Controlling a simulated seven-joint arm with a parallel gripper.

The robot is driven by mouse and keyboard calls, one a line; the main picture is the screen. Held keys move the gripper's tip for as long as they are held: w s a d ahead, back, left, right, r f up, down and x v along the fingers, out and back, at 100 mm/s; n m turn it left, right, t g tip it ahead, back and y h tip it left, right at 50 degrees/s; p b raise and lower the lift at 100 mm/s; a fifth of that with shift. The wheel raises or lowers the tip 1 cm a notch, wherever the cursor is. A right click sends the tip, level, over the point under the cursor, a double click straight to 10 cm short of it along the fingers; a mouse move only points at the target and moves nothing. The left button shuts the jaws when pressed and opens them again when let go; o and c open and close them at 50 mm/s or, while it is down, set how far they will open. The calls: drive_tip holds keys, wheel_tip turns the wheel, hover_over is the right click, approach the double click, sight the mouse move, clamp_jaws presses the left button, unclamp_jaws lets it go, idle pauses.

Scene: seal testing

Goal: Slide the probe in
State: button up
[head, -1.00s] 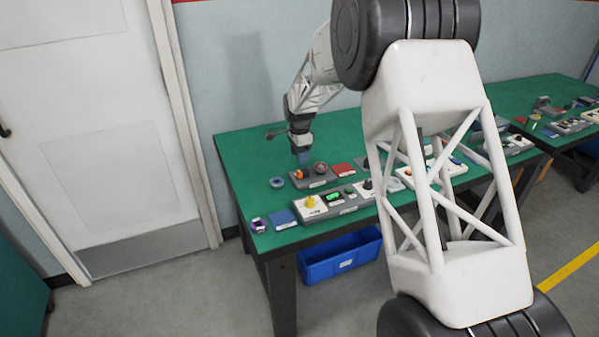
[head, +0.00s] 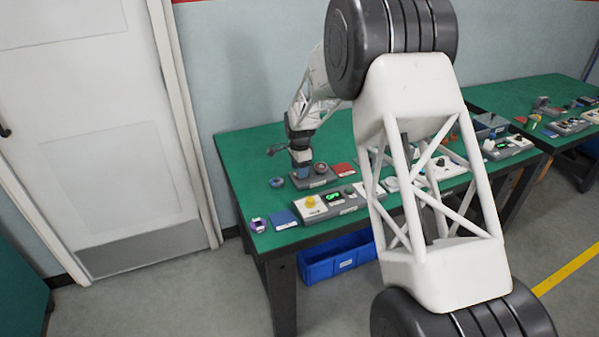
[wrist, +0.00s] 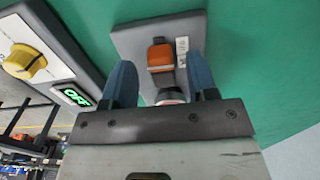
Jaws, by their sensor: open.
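My gripper (head: 301,168) is open and points down at a grey fixture plate (head: 322,180) near the left end of the green bench. In the wrist view its two blue fingers (wrist: 161,80) stand apart, empty between them as far as I can see. The grey plate (wrist: 133,40) lies beyond them. An orange block with a dark grey stem (wrist: 161,56) sits on the plate, lined up between the fingers; I cannot tell for sure that it is the probe. A round pale and red part (wrist: 171,95) shows just below it, partly hidden by the gripper body.
A panel with a yellow knob (wrist: 25,62) and a green-lit display (wrist: 74,97) is beside the plate; it also shows in the head view (head: 312,210). A blue-ringed roll (head: 277,182), a red pad (head: 343,169) and a blue pad (head: 283,219) lie nearby. The bench behind is clear.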

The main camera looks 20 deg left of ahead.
drive_tip(key=shift+f, duration=0.8)
